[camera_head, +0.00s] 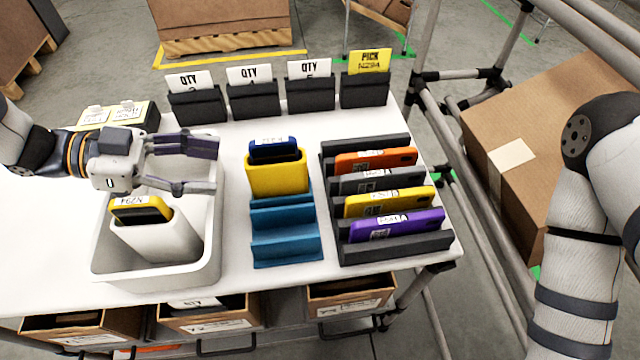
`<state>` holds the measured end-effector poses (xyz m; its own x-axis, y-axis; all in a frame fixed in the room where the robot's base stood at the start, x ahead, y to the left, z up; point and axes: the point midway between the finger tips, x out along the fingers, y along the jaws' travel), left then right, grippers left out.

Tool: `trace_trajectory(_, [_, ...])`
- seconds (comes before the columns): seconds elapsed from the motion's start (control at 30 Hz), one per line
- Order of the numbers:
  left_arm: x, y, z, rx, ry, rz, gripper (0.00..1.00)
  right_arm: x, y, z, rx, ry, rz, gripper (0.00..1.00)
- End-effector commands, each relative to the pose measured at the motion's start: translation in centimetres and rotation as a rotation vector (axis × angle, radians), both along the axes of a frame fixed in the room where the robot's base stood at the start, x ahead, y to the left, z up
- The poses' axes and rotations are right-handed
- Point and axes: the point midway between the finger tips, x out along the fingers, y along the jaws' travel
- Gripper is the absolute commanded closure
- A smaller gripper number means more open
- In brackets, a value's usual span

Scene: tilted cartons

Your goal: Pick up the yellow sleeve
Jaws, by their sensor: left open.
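The yellow sleeve (277,180) stands in the back slot of a blue stepped rack (286,249), with a dark blue device (274,149) sticking out of its top. My left gripper (214,164) is open and empty, with its fingers pointing right toward the sleeve. It is left of the sleeve, apart from it, above the white bin. My right arm shows at the right edge, but its gripper is out of view.
A white bin (213,245) holds a white sleeve (160,245) with a yellow device (140,210). A dark rack (398,246) right of the blue one holds orange, grey, yellow and purple devices. Several dark card holders (255,100) line the back. Metal posts stand at right.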

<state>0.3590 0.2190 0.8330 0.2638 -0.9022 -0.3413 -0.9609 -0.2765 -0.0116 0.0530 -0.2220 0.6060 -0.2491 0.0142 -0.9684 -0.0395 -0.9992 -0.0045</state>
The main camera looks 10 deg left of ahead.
Motion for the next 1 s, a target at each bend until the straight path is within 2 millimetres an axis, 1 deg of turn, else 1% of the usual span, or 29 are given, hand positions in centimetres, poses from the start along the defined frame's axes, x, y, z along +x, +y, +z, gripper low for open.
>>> trace_trajectory(0.07, [0.0, -0.9, -0.5, -0.001, 0.019, -0.004, 0.47, -0.4, -0.3, -0.2, -0.009, 0.013, 0.004, 0.01])
trace_trajectory(0.2, [0.8, -3.9, -1.8, -0.002, 0.021, -0.004, 0.47, -0.9, -0.2, -0.6, -0.009, 0.029, 0.003, 0.01])
trace_trajectory(0.3, [1.4, -5.4, -2.4, 0.0, 0.018, -0.002, 0.47, -1.0, -0.2, -0.9, -0.007, 0.036, 0.002, 0.01])
trace_trajectory(0.43, [2.0, -6.9, -2.7, -0.001, 0.015, -0.003, 0.47, -1.2, -0.2, -1.0, -0.007, 0.042, 0.002, 0.01])
trace_trajectory(0.6, [3.3, -9.7, -3.6, -0.001, 0.016, -0.002, 0.47, -1.6, -0.2, -1.4, -0.007, 0.055, 0.002, 0.01])
trace_trajectory(0.7, [3.6, -10.6, -3.9, 0.0, 0.012, -0.001, 0.47, -1.7, -0.2, -1.5, -0.006, 0.057, 0.003, 0.01])
trace_trajectory(0.9, [3.7, -10.7, -3.8, 0.001, 0.009, 0.0, 0.47, -1.6, -0.2, -1.5, -0.006, 0.055, 0.002, 0.01])
trace_trajectory(0.93, [3.7, -10.7, -3.7, 0.001, 0.009, 0.0, 0.51, -1.6, -0.2, -1.5, -0.006, 0.055, 0.002, 0.01])
trace_trajectory(0.97, [3.7, -10.7, -3.7, 0.001, 0.009, 0.0, 0.58, -1.6, -0.2, -1.5, -0.006, 0.055, 0.002, 0.01])
trace_trajectory(1.0, [3.7, -10.7, -3.7, 0.001, 0.009, 0.0, 0.67, -1.6, -0.2, -1.5, -0.006, 0.055, 0.002, 0.01])
